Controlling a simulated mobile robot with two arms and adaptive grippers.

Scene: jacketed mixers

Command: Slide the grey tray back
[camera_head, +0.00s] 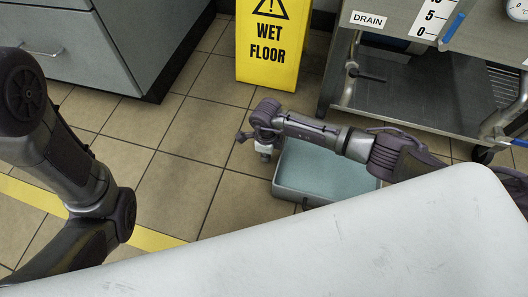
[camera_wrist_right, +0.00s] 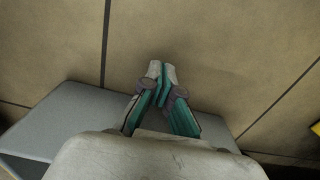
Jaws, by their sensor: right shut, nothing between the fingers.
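The grey tray (camera_head: 290,194) lies on the tiled floor, with a bluish-grey inside; its middle and far side are partly hidden by my right arm. My right gripper (camera_head: 264,153) is at the tray's left end in the head view, pointing down. In the wrist view the fingertips (camera_wrist_right: 161,72) are together with nothing held, seen against the floor just past an edge of the tray (camera_wrist_right: 72,122). I cannot tell whether they touch the tray. My left arm shows at the left of the head view, but its gripper is out of view.
A yellow wet floor sign (camera_head: 268,50) stands behind the tray. A steel wheeled frame (camera_head: 425,95) with a drain label stands at back right. A grey cabinet (camera_head: 75,45) is at back left. A pale surface (camera_head: 350,245) fills the foreground. Floor left of the tray is clear.

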